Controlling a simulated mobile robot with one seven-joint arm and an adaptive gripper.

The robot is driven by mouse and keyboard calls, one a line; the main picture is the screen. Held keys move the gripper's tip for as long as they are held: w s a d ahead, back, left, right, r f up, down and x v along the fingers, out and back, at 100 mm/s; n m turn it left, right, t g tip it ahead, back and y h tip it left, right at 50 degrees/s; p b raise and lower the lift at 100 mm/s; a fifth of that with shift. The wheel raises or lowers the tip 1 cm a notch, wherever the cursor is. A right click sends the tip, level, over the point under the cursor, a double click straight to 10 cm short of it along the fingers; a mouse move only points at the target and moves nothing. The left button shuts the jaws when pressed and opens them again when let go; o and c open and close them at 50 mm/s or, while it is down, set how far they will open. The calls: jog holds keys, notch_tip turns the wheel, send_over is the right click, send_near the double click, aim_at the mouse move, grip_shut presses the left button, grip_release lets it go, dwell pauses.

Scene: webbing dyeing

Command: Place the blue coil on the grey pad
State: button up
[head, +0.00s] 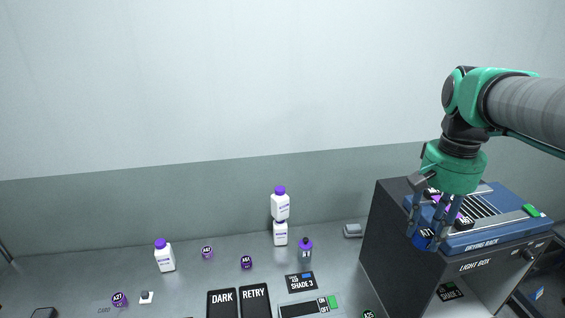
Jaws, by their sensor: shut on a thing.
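My gripper (428,235) is at the right in the head view, pointing down at the left front corner of the drying rack. It is shut on the blue coil (422,240), a small dark blue round piece with a pale label, partly hidden by the fingers. I cannot tell whether the coil touches the rack's edge. No grey pad can be told for certain; a small grey block (352,230) lies on the bench left of the light box.
The blue drying rack (490,236) sits on the dark light box (388,240), with a purple piece on it. White bottles (164,256), purple-topped coils (246,262) and the black DARK (222,303) and RETRY (255,300) pads are on the bench. Open bench lies between them.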

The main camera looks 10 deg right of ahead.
jog(key=w+d+r+p, duration=0.1)
jog(key=w+d+r, duration=0.1)
jog(key=w, duration=0.4)
jog(key=w+d+r+p, duration=0.1)
jog(key=w+d, duration=0.2)
jog(key=w, duration=0.4)
jog(key=p, duration=0.5)
send_over(354, 226)
notch_tip(354, 226, down, 11)
notch_tip(354, 226, down, 26)
jog(key=shift+r, duration=0.15)
jog(key=shift+f, duration=3.15)
jog(key=shift+f, duration=1.85)
